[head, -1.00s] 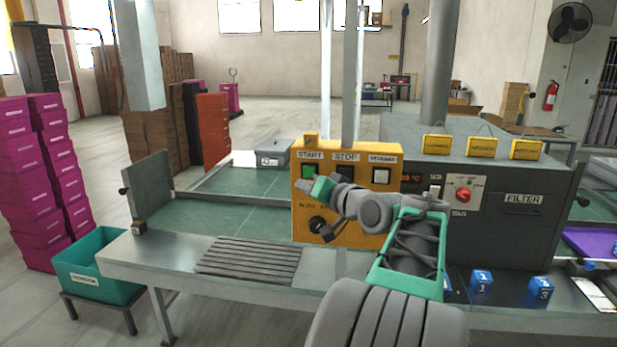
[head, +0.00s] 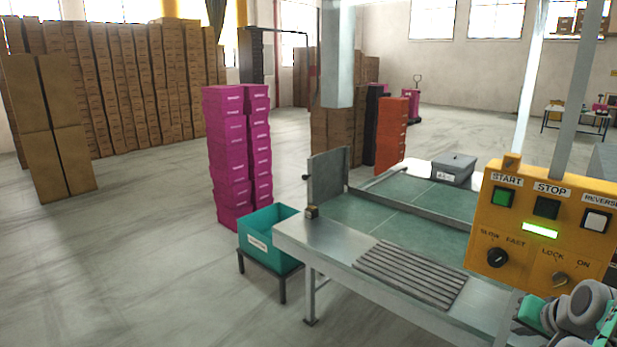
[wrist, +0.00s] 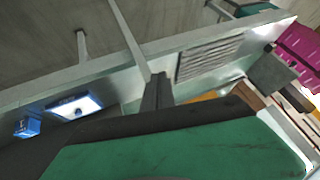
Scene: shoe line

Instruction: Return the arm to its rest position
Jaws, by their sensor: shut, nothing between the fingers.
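My gripper (head: 527,313) is at the lower right edge of the head view, in front of the yellow control box (head: 528,262). Only its teal end and part of my grey and teal arm show there. In the wrist view, the dark fingers (wrist: 156,92) are together with nothing between them, beyond the large teal gripper body. They point over the metal bench. The rest of my arm is cut off by the frame edge.
The metal bench (head: 328,235) carries a slatted grey mat (head: 412,275) and a green belt (head: 400,222). A teal bin (head: 270,240) stands at its left end. Stacked magenta boxes (head: 238,160) stand behind. The floor on the left is clear.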

